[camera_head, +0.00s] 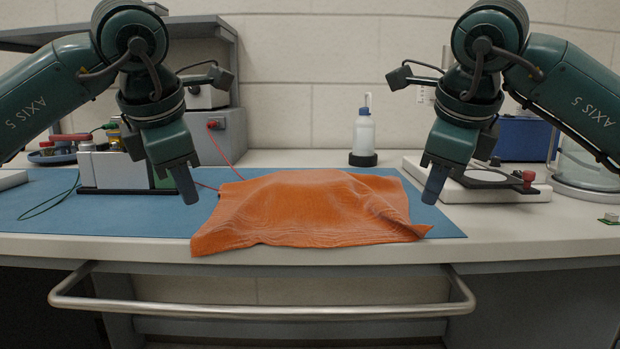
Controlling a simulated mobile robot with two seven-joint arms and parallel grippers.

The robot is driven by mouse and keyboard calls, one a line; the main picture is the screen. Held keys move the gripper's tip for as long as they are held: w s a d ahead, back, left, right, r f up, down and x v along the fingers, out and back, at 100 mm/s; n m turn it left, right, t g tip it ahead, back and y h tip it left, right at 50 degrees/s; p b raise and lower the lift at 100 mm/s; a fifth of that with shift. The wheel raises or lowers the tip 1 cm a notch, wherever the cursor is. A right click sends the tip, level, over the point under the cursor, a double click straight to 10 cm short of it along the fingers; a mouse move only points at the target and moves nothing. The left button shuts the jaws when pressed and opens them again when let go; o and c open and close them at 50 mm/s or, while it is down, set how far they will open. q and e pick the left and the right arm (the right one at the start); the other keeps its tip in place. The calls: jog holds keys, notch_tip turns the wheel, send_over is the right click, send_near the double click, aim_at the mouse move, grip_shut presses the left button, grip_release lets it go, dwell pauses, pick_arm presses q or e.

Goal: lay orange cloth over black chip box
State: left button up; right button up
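My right gripper (432,197) is just beyond the cloth's right edge, holding no visible cloth. Both point downward, and each shows side-on as a single finger shape, so the finger gap is hidden.
The blue mat (90,210) covers the bench's left and middle. A metal instrument (118,168) stands behind on the left. A white bottle (363,135) stands at the back. A pale device (500,190) is at the right. A metal rail (260,311) runs along the front.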

pick_arm(q)
jog(key=o, duration=0.4)
jog(key=shift+c, duration=0.2)
pick_arm(e)
jog(key=o, duration=0.3)
pick_arm(q)
jog(key=shift+s+r, duration=0.15)
jog(key=shift+r, duration=0.2)
pick_arm(e)
jog(key=shift+s+r, duration=0.15)
jog(key=shift+r, duration=0.2)
pick_arm(q)
jog(key=s+v, duration=0.1)
jog(key=v, duration=0.9)
jog(key=shift+f, duration=0.2)
pick_arm(e)
jog(key=v, duration=0.6)
jog(key=s+v, duration=0.1)
jog(key=v, duration=0.3)
jog(key=shift+f, duration=0.2)
